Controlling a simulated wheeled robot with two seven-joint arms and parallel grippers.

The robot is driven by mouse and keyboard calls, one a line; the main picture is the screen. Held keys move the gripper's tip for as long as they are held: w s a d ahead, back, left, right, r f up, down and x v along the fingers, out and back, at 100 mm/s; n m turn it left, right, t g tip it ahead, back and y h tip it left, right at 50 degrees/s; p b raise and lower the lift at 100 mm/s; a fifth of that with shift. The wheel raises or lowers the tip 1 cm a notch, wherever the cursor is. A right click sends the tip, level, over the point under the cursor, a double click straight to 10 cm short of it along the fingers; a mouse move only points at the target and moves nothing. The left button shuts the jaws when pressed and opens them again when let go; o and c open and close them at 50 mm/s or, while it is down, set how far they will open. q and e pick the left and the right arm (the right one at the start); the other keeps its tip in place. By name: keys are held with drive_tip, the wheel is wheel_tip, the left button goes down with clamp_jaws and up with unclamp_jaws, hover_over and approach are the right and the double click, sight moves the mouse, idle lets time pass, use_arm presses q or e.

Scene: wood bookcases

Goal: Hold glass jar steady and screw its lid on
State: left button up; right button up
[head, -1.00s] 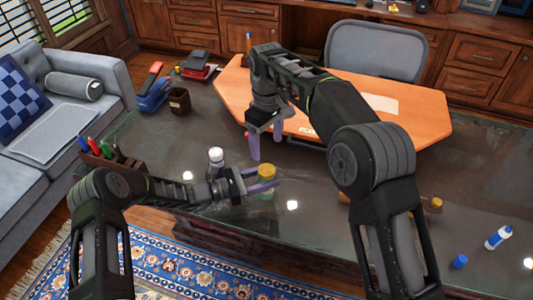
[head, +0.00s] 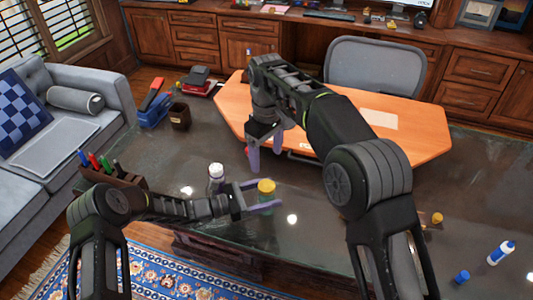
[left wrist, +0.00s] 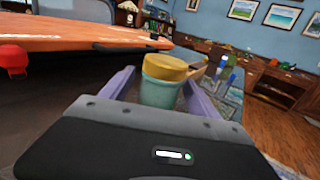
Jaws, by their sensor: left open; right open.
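The glass jar (head: 265,200) stands upright on the dark glass table, with a yellow lid (head: 266,185) on its top. In the left wrist view the greenish jar (left wrist: 160,93) and its yellow lid (left wrist: 165,67) are between my left fingers. Whether the lid is fully seated is not clear. My left gripper (head: 270,194) is open, with one finger on either side of the jar; I cannot tell whether either touches it. My right gripper (head: 265,155) is open and empty, pointing down, above and behind the jar in the head view.
A white-capped bottle (head: 216,172) stands close behind my left wrist. A pen holder (head: 112,172) and a brown cup (head: 179,116) stand to the left. An orange desk (head: 415,128) lies behind. A blue cap (head: 462,277) and a white bottle (head: 502,252) are at right.

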use_arm(q)
drive_tip(key=shift+a, duration=0.15)
drive_tip(key=b+v, duration=0.2)
drive_tip(key=v, duration=0.4)
drive_tip(key=shift+a+f, duration=0.15)
drive_tip(key=shift+a, duration=0.1)
drive_tip(key=shift+s+a, duration=0.25)
drive_tip(key=shift+a, duration=0.25)
drive_tip(key=shift+a, duration=0.1)
